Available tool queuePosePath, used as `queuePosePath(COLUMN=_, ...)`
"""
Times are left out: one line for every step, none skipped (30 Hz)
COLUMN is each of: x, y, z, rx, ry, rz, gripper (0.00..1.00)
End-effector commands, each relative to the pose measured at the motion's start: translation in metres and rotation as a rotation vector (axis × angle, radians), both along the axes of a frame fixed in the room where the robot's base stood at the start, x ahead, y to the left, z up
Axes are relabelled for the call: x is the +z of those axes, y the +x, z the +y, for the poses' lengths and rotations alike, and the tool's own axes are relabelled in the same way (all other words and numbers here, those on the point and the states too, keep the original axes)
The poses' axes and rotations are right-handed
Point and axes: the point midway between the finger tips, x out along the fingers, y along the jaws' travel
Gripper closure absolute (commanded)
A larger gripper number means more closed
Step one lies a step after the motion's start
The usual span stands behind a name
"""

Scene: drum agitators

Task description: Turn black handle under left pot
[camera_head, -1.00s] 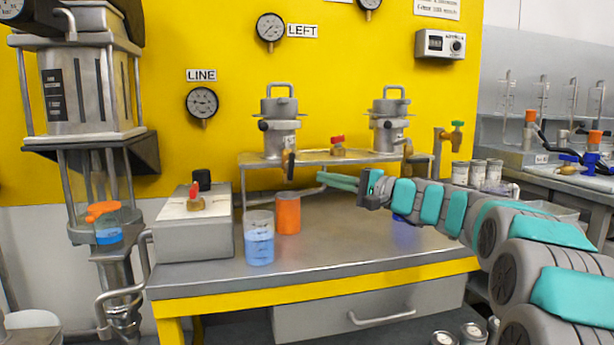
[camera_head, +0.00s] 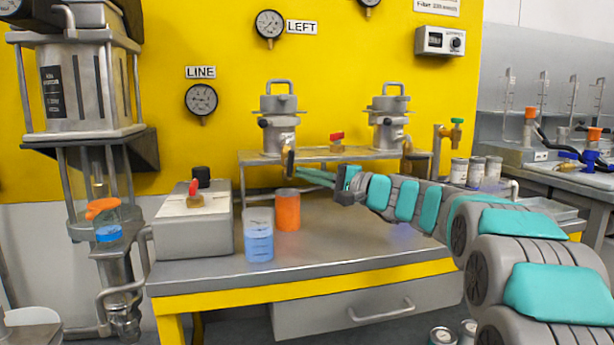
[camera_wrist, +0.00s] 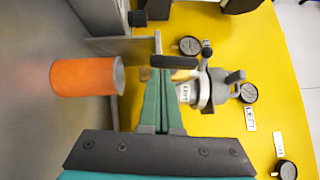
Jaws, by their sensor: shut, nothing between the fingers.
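The left pot (camera_head: 279,120) is a grey metal vessel with a top handle on the raised shelf, below the LEFT gauge. Its black handle (camera_head: 291,162) hangs on a brass valve at the shelf's front edge. In the wrist view the black handle (camera_wrist: 174,62) lies across the view just beyond my fingertips, and the pot (camera_wrist: 213,88) is to its right. My gripper (camera_head: 299,172) is shut and empty, its teal fingers together. The fingertips (camera_wrist: 160,75) are beside the handle, very close; I cannot tell whether they touch it.
An orange cup (camera_head: 288,211) and a clear beaker of blue liquid (camera_head: 259,236) stand on the bench below my gripper. A grey box with a red valve (camera_head: 194,225) is at left. A second pot (camera_head: 389,122) stands right on the shelf (camera_head: 350,155). The bench's right half is mostly clear.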

Motion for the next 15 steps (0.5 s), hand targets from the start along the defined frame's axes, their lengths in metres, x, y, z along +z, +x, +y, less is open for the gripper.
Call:
queuePosePath(x=-0.0026, y=-0.0003, z=0.0011, rx=0.002, ry=0.011, rz=0.003, gripper=1.0)
queuePosePath(x=-0.0032, y=-0.0005, z=0.0019, rx=0.002, ry=0.016, rz=0.004, gripper=1.0)
queuePosePath(x=-0.0032, y=-0.0004, z=0.0018, rx=0.002, ry=0.023, rz=0.006, gripper=1.0)
queuePosePath(x=-0.0029, y=-0.0003, z=0.0015, rx=0.001, ry=0.027, rz=0.008, gripper=1.0)
queuePosePath(x=-0.0024, y=-0.0003, z=0.0012, rx=0.001, ry=0.03, rz=0.008, gripper=1.0)
queuePosePath(x=-0.0023, y=-0.0003, z=0.0013, rx=0.001, ry=0.034, rz=0.009, gripper=1.0)
queuePosePath(x=-0.0025, y=-0.0004, z=0.0015, rx=0.001, ry=0.036, rz=0.01, gripper=1.0)
queuePosePath(x=-0.0027, y=-0.0005, z=0.0017, rx=0.002, ry=0.039, rz=0.01, gripper=1.0)
queuePosePath(x=-0.0029, y=-0.0007, z=0.0018, rx=0.002, ry=0.042, rz=0.012, gripper=1.0)
queuePosePath(x=-0.0032, y=-0.0006, z=0.002, rx=0.002, ry=0.045, rz=0.013, gripper=1.0)
queuePosePath(x=-0.0033, y=-0.0007, z=0.0021, rx=0.002, ry=0.048, rz=0.013, gripper=1.0)
queuePosePath(x=-0.0035, y=-0.0008, z=0.0025, rx=0.003, ry=0.053, rz=0.014, gripper=1.0)
queuePosePath(x=-0.0036, y=-0.0009, z=0.0026, rx=0.003, ry=0.056, rz=0.016, gripper=1.0)
queuePosePath(x=-0.0036, y=-0.001, z=0.0029, rx=0.003, ry=0.06, rz=0.017, gripper=1.0)
queuePosePath(x=-0.0038, y=-0.001, z=0.0027, rx=0.003, ry=0.066, rz=0.018, gripper=1.0)
